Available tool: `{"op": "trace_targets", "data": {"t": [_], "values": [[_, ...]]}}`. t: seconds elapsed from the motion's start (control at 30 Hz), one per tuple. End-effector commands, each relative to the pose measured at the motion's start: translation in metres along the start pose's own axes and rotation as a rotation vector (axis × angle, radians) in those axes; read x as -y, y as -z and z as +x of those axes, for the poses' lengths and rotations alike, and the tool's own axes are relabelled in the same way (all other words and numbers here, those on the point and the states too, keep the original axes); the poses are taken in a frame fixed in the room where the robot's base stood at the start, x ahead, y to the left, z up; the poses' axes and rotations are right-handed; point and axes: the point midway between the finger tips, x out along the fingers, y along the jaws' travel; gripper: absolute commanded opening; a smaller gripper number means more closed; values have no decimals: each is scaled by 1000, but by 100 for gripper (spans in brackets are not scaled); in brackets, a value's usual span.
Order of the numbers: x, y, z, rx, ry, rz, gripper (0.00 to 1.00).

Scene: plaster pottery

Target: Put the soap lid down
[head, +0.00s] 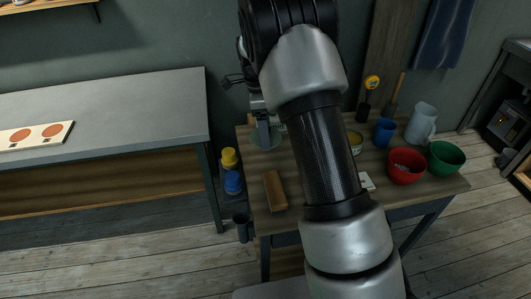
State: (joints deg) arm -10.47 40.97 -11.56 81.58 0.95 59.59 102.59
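My gripper (264,125) points down over the left back part of the wooden table. A pale green round piece (272,142) shows right at its fingertips. I cannot tell whether this is the soap lid, or whether the fingers hold it or only stand in front of it. The finger gap is too small and dark to read. No other thing in view is clearly the soap lid. My arm hides the middle of the table.
On the wooden table (430,190) are a brown block (275,190), a red bowl (406,166), a green bowl (446,158), a blue cup (384,131) and a pale jug (421,123). Yellow (230,158) and blue (233,182) jars stand left of it. A grey bench (130,105) is farther left.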

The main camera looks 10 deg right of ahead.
Motion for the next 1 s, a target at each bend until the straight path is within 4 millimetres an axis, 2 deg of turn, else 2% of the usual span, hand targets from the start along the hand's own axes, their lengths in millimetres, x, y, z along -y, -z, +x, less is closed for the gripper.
{"op": "trace_targets", "data": {"t": [0.03,0.1,0.37,0.53,0.93,0.97,1.0], "values": [[-1,-1,13,-1,-4,-1,56],[-1,-3,24,-1,-3,-2,56],[0,-5,46,-1,-1,-4,56],[-1,-8,70,-1,-2,-5,56],[0,-9,78,0,0,-5,56],[0,-9,77,0,1,-5,81],[0,-9,77,0,1,-5,88]]}}
